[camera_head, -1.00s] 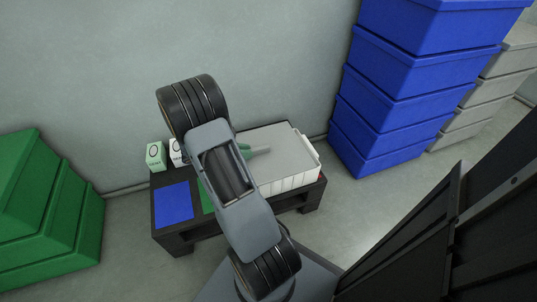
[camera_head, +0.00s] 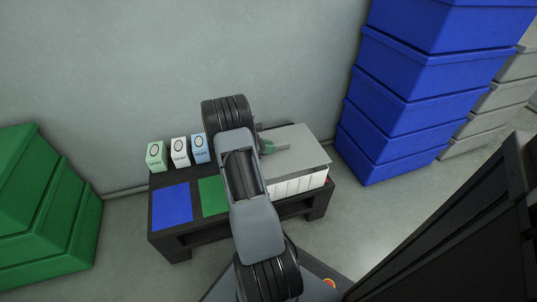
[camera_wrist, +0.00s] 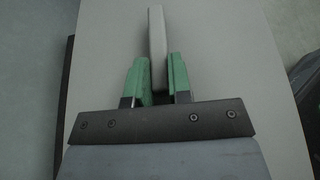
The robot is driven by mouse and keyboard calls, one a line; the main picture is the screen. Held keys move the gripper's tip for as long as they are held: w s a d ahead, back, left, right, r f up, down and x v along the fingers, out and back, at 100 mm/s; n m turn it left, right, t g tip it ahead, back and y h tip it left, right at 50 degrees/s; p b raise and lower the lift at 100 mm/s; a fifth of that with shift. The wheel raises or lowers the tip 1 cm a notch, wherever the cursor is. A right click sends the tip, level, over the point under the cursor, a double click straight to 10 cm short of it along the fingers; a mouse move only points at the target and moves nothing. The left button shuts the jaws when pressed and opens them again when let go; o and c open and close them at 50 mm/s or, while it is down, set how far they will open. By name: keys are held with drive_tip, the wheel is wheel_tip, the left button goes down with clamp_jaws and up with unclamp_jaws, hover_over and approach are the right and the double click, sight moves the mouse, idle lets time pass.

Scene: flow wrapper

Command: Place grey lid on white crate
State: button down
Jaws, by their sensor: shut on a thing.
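The grey lid (camera_head: 300,145) lies flat over the top of the white crate (camera_head: 303,183) on the dark table, and their edges look roughly lined up. Whether the lid touches the rim all round I cannot tell. My gripper (camera_head: 265,147) has green fingers and is shut on the lid's raised handle. In the wrist view, the fingers of my gripper (camera_wrist: 158,85) stand on both sides of the pale handle (camera_wrist: 156,35), with the lid (camera_wrist: 220,60) below. My arm hides the left part of the lid and crate.
The dark table (camera_head: 177,243) also bears a blue mat (camera_head: 172,206), a green mat (camera_head: 213,196) and several small cartons, one white (camera_head: 180,152). Blue bins (camera_head: 385,125) are stacked at the right, green bins (camera_head: 45,220) at the left. A wall stands close behind.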

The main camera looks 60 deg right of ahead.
drive_tip(key=shift+d+f+b, duration=0.1)
drive_tip(key=shift+f+b, duration=0.85)
drive_tip(key=shift+f, duration=0.65)
drive_tip(key=shift+f, duration=0.1)
drive_tip(key=shift+f, duration=0.15)
drive_tip(key=c, duration=1.1)
unclamp_jaws()
drive_tip(key=shift+o, duration=0.2)
